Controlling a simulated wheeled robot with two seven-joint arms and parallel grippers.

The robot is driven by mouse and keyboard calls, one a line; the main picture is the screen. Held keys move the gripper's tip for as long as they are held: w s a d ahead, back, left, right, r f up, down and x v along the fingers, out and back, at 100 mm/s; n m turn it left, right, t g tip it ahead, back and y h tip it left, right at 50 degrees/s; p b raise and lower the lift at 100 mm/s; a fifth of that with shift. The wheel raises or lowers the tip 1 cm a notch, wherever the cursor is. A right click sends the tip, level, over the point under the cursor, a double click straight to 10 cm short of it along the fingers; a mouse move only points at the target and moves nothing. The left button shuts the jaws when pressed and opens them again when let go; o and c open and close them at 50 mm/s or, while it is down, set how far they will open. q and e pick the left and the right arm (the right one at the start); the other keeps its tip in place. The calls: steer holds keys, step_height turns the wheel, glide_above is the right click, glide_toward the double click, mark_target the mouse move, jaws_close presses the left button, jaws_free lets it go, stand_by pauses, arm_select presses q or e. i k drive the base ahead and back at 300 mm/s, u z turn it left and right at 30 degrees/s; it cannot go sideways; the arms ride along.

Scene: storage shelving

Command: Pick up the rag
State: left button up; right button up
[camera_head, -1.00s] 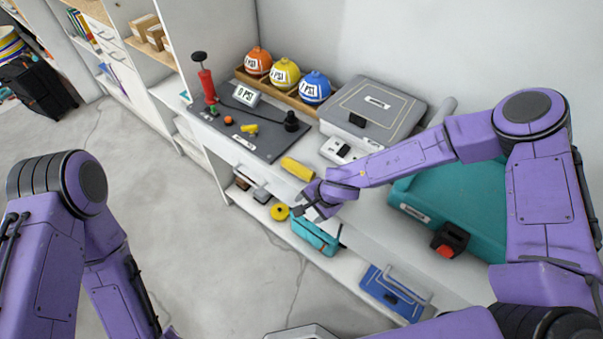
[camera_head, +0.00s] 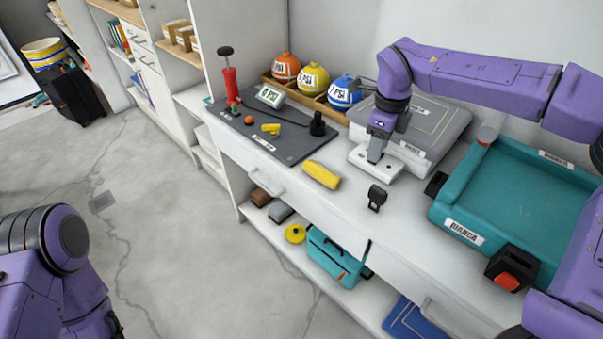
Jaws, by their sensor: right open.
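A yellow rolled bundle (camera_head: 322,174), which looks like the rag, lies on the white counter (camera_head: 345,218) near its front edge. My right gripper (camera_head: 373,160) points down over the counter, to the right of the yellow bundle and apart from it. It is open, and nothing shows between its fingers. It is in front of a white device by the grey case. My left arm shows at the lower left, but its gripper is out of view.
A dark mat (camera_head: 270,128) with a red pump (camera_head: 231,85) lies left of the bundle. A small black item (camera_head: 377,197) stands on the counter. A teal tray (camera_head: 520,200) is at the right. A grey case (camera_head: 440,125) is behind my gripper. A teal bag (camera_head: 335,258) sits on the lower shelf.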

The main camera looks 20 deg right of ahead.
mark_target(323, 174)
steer(key=u, duration=1.85)
steer(key=i, duration=0.8)
steer(key=z, duration=2.2)
